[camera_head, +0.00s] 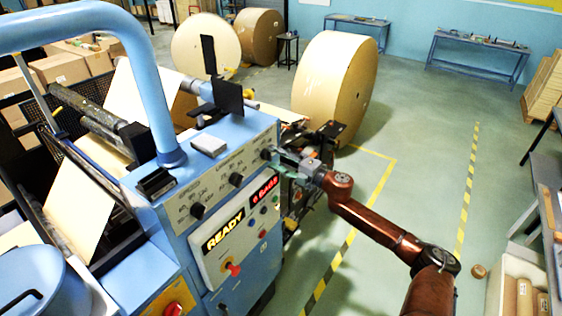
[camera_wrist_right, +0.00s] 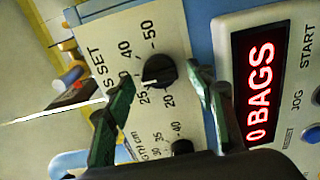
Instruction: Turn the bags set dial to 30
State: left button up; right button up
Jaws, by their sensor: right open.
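The bags set dial (camera_wrist_right: 158,72) is a black round knob with a white pointer mark on a cream label plate; the pointer aims near the 25. Numbers 20, 25, 40 and 50 show around it; a finger may hide others. The dial is the rightmost knob (camera_head: 266,154) on the blue machine's panel in the head view. My right gripper (camera_wrist_right: 163,82) is open, its green fingers on either side of the dial; I cannot tell whether they touch it. The right gripper also shows at the panel's right end (camera_head: 286,158). My left gripper is not in view.
A red display (camera_wrist_right: 262,90) reads 0 BAGS. Another black knob (camera_wrist_right: 182,147) sits close to the fingers. The panel also has a READY display (camera_head: 223,230) and a red knob (camera_head: 233,268). A large kraft roll (camera_head: 325,85) stands behind my right arm.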

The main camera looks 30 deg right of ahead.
jog(key=v, duration=1.2)
jog(key=shift+w+f, duration=0.1)
